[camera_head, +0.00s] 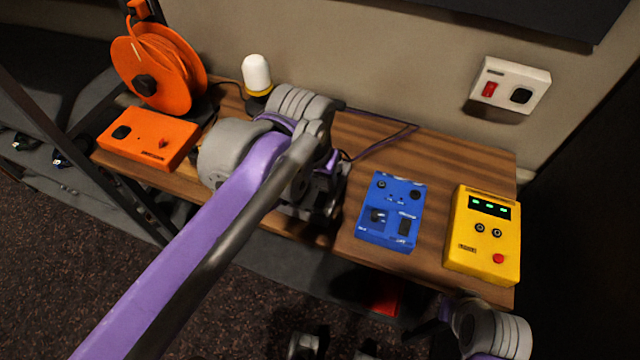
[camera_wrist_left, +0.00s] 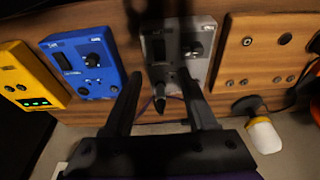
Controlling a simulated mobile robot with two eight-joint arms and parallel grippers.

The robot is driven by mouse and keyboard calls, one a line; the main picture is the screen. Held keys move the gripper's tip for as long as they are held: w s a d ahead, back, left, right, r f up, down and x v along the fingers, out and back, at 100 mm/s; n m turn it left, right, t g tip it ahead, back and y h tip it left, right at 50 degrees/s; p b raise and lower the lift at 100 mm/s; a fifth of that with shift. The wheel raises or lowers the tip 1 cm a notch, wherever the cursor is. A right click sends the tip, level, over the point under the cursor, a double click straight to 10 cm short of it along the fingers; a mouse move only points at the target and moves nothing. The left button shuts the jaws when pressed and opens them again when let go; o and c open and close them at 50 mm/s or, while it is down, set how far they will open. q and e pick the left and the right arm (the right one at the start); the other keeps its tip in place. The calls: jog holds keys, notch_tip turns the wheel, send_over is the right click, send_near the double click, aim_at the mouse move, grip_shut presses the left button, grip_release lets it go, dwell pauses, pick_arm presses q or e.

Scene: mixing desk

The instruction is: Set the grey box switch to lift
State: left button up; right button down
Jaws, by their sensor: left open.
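The grey box (camera_wrist_left: 203,70) stands on the wooden desk between the blue and orange boxes. In the wrist view it carries a black rocker, a round knob and a dark lever (camera_wrist_left: 160,102) at its lower edge. I cannot read its labels. In the head view my left arm hides most of the box. My left gripper (camera_wrist_left: 160,82) is open over the box, its two dark fingers apart with the lever between them. I cannot tell whether they touch it. My right gripper does not show; part of my right arm is at the bottom right of the head view.
A blue box (camera_head: 390,211) and a yellow box (camera_head: 483,236) with green lights sit to the right. An orange box (camera_head: 150,138), a cable reel (camera_head: 180,75) and a white lamp (camera_head: 257,74) are at the left. A white wall switch (camera_head: 511,85) is above.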

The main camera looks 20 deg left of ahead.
pick_arm(q)
jog(key=shift+v, duration=1.65)
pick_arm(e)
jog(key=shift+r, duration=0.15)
pick_arm(q)
jog(key=shift+f, duration=0.1)
jog(key=s+a+f+t+p, duration=0.2)
jog(key=s+f, duration=0.6)
jog(key=f, duration=0.4)
jog(key=a+p, duration=0.1)
jog(key=a, duration=0.1)
jog(key=shift+s+a+n+p, duration=0.25)
jog(key=shift+s+n+p, duration=0.05)
jog(key=shift+s+p, duration=0.1)
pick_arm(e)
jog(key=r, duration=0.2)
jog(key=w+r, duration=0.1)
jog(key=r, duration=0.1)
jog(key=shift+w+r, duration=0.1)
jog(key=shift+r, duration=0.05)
pick_arm(q)
jog(key=shift+r, duration=0.1)
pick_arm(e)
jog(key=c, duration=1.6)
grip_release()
